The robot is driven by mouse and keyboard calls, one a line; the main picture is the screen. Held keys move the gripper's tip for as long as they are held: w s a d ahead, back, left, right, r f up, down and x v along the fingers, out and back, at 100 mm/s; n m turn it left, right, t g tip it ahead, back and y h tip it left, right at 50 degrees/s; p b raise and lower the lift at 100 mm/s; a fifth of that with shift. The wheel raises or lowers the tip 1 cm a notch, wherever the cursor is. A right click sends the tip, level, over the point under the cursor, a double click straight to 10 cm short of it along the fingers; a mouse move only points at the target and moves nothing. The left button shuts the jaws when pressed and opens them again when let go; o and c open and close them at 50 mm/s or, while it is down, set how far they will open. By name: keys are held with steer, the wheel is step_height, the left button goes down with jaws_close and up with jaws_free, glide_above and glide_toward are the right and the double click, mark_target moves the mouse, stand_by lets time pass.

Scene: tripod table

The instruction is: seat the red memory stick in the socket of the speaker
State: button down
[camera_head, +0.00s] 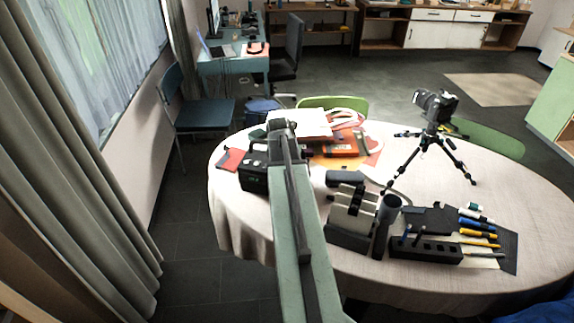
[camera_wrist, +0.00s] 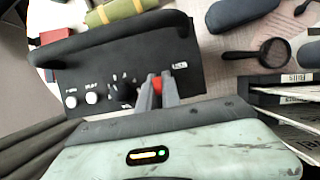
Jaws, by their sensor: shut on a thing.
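The speaker (camera_wrist: 95,62) is a black box with white knobs and a printed label at the right of its panel, filling the upper middle of the wrist view. In the head view the speaker (camera_head: 253,180) stands at the left of the table, partly behind my arm. My gripper (camera_wrist: 161,80) is shut on the red memory stick (camera_wrist: 157,86), of which only a small red part shows between the fingers. The fingertips are over the panel, just left of the label. The socket cannot be made out, and I cannot tell whether the stick touches the panel. My arm hides the fingers in the head view.
A camera on a tripod (camera_head: 436,118) stands at the right of the round table (camera_head: 330,273). An orange box (camera_head: 341,148) lies behind. A black pen holder (camera_head: 426,249) and several pens are at the front right. A magnifier (camera_wrist: 272,52) lies right of the speaker.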

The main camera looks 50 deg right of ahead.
steer(key=shift+f, duration=0.25)
steer(key=c, duration=1.5)
jaws_free()
steer(key=shift+r, duration=0.1)
steer(key=p+v, duration=0.6)
steer(key=v, duration=0.1)
steer(key=shift+r, duration=0.1)
steer(key=shift+s+a+r+p, duration=0.15)
steer(key=shift+r+p, duration=0.2)
steer(key=shift+p, duration=0.25)
steer(key=shift+f, duration=0.1)
